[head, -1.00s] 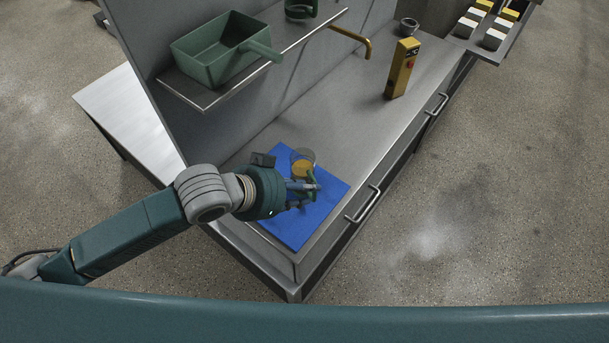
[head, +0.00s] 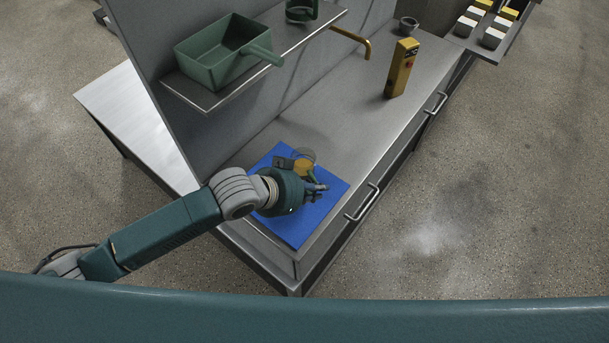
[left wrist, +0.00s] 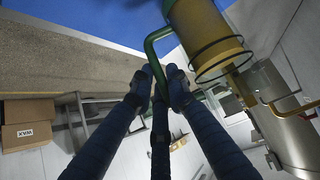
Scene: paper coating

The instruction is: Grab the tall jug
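The tall jug (head: 305,160) is a clear cylinder with amber liquid in its lower part and a green handle. It is at the blue mat (head: 298,230) on the steel counter, partly hidden behind my left gripper (head: 318,189). In the left wrist view the jug (left wrist: 198,28) is at the upper right, and its green handle runs between the dark fingers. My left gripper (left wrist: 160,78) has its fingertips drawn together around this handle and looks shut on it. The jug's base is hard to see. My right gripper is not in view.
A shelf (head: 207,99) above the counter holds a green scoop-like bin (head: 215,62) and another green-handled vessel (head: 301,10). A yellow device (head: 402,67), a brass tap (head: 352,38) and a small grey cup (head: 408,24) are farther back. The counter's middle is clear.

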